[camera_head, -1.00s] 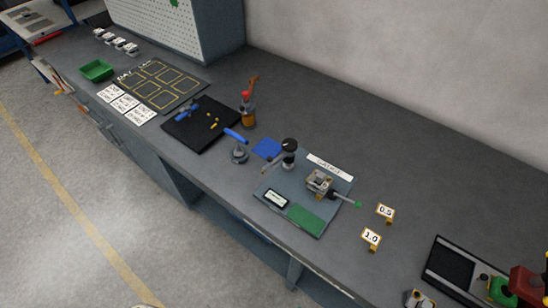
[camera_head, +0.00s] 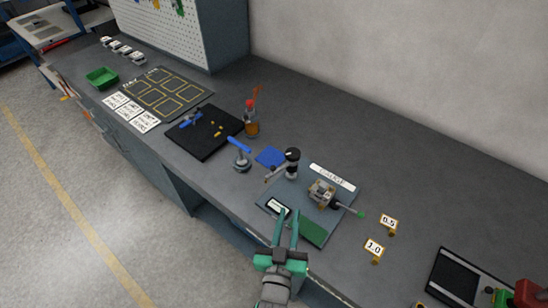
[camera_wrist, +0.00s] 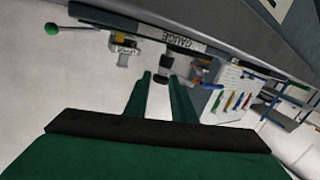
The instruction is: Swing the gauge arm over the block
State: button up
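The gauge arm (camera_head: 279,172) is a metal bar on a post with a black round top (camera_head: 292,154). It points left and toward the front, away from the block. The block (camera_head: 321,190) is a small metal piece in a fixture on the grey gauge plate (camera_head: 342,208), right of the post; a rod with a green ball (camera_head: 361,214) extends from it. My gripper (camera_head: 288,212) is open and empty, with green fingers over the plate's front near the small display (camera_head: 278,207). In the wrist view the block (camera_wrist: 124,58) lies left of the fingers (camera_wrist: 160,80), and the post shows beyond them.
A white gauge label (camera_head: 333,177) lies behind the block. Tags 0.5 (camera_head: 389,222) and 1.0 (camera_head: 374,246) stand right.

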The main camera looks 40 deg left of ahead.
jog(key=n+y, duration=0.2)
send_near(277, 170)
jog(key=a+r, duration=0.1)
jog(key=w+a+r, duration=0.1)
jog(key=shift+r+g, duration=0.3)
jog(key=x, duration=1)
jog(key=shift+w, duration=0.45)
jog(key=shift+a, duration=0.15)
jog(key=shift+s, duration=0.1)
grip_shut()
